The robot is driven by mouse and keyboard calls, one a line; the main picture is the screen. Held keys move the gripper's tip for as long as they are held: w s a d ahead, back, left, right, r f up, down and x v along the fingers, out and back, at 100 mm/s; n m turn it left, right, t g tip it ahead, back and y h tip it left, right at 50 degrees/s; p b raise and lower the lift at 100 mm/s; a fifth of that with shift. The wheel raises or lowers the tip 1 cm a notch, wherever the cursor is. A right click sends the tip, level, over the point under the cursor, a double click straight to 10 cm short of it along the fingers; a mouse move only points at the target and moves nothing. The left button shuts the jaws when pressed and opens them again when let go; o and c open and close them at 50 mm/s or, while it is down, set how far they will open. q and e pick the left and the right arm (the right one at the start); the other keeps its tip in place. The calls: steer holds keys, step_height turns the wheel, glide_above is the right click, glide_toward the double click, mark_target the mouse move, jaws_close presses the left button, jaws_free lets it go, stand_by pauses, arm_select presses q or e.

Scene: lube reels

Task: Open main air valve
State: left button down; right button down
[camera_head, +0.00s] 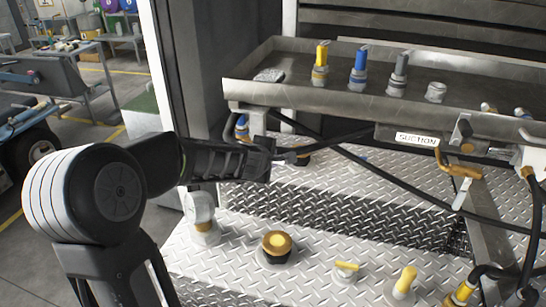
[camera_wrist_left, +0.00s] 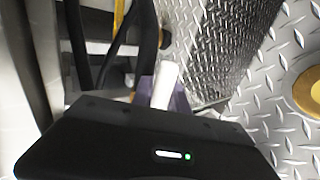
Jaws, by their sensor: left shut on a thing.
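My left gripper (camera_head: 268,158) reaches in from the left, below the left end of the metal tray. It is shut on a white handle (camera_wrist_left: 166,84) that sticks up past the dark gripper body in the left wrist view. A purple part shows beside the handle there. I cannot tell how far the handle is turned. My right gripper is not in view.
The metal tray (camera_head: 300,97) above holds yellow, blue and grey fittings. A yellow-topped round cap (camera_head: 277,244) and yellow handles stand on the diamond-plate deck (camera_head: 225,262). Black hoses cross behind the gripper. A SUCTION label (camera_head: 417,139) and a yellow lever (camera_head: 460,170) are at right.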

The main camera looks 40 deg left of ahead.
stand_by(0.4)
arm_select(q)
steer(key=c, duration=1.3)
jaws_free()
steer(key=shift+r, duration=0.1)
steer(key=p+v, duration=0.3)
steer(key=v, duration=0.4)
steer(key=shift+s+r, duration=0.2)
steer(key=shift+s, duration=0.1)
steer(key=shift+d+f, duration=0.1)
